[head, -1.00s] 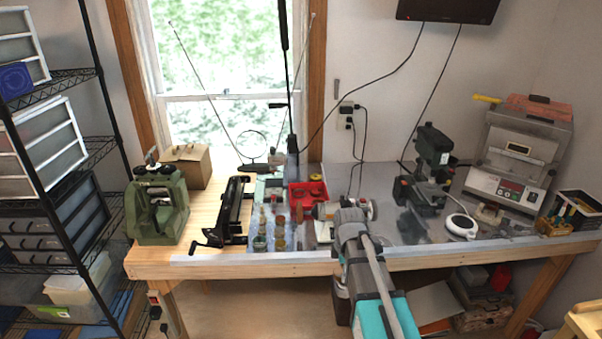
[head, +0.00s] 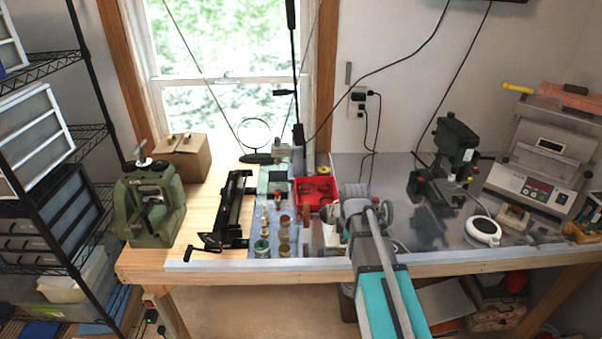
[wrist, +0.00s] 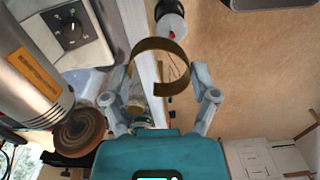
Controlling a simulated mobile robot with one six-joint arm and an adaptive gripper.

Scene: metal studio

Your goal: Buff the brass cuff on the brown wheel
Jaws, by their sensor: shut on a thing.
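My gripper (wrist: 160,78) is shut on the brass cuff (wrist: 181,66), a curved, open-sided band between its fingertips in the wrist view. The brown wheel (wrist: 78,132) is at the lower left of the wrist view, a round ridged disc on the end of a silver motor housing (wrist: 35,75). The cuff shows apart from the wheel, up and to the right of it. In the head view my arm covers the gripper and the cuff, and most of the polisher is behind it.
A control box with a dial (wrist: 72,30) stands beside the motor. On the bench, a red bin (head: 316,187) and several small jars (head: 284,235) sit left of my arm. A green drill press (head: 455,150) stands to the right. The bench's front edge (head: 230,265) runs below my arm.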

